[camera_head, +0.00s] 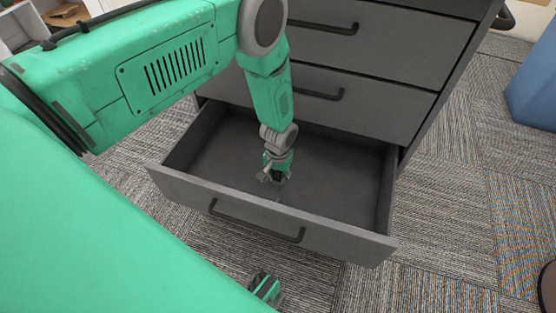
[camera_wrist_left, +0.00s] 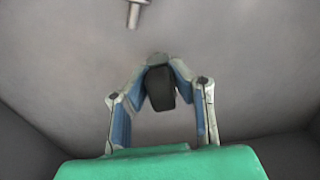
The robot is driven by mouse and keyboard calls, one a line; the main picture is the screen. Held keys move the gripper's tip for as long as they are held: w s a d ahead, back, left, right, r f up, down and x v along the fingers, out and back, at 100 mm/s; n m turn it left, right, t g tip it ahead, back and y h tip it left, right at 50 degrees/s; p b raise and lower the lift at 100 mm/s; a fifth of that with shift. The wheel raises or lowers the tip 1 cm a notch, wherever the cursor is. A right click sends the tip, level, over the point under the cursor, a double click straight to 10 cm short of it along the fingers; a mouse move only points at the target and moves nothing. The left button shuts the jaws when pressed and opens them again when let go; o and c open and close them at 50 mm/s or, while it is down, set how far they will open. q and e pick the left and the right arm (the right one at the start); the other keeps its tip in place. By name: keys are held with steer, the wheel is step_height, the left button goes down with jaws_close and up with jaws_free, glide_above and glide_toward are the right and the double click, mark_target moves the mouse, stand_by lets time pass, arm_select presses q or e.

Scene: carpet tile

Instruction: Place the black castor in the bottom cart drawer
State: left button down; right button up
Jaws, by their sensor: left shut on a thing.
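The grey cart's bottom drawer (camera_head: 330,190) is pulled open, and its dark floor shows bare in the head view. My left arm reaches down into it from above. My left gripper (camera_head: 276,176) is inside the drawer's walls, near the middle. In the left wrist view, the left gripper (camera_wrist_left: 160,68) is shut on the black castor (camera_wrist_left: 160,90), which sits between the blue-lined fingers. The castor is mostly hidden in the head view. Whether it touches the drawer floor I cannot tell. Part of my right gripper (camera_head: 266,288) shows below the drawer front; its fingers are unclear.
Two closed drawers (camera_head: 390,40) are above the open one. The drawer front has a black handle (camera_head: 255,225). A small pale peg-like thing (camera_wrist_left: 135,12) shows at the top of the wrist view. A blue object (camera_head: 535,85) stands at the right.

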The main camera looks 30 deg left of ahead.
arm_select(q)
steer(key=shift+f, duration=0.55)
steer(key=shift+r, duration=0.15)
steer(key=c, duration=1.9)
jaws_free()
steer(key=shift+f, duration=0.2)
steer(key=o, duration=0.5)
steer(key=shift+c, duration=0.2)
steer(key=shift+r, duration=0.1)
steer(key=shift+r, duration=0.1)
steer(key=shift+r, duration=0.35)
step_height(320, 180, up, 11)
steer(key=p, duration=0.4)
steer(key=shift+d+r+p, duration=0.1)
steer(key=shift+r+p, duration=0.05)
steer(key=shift+p, duration=0.25)
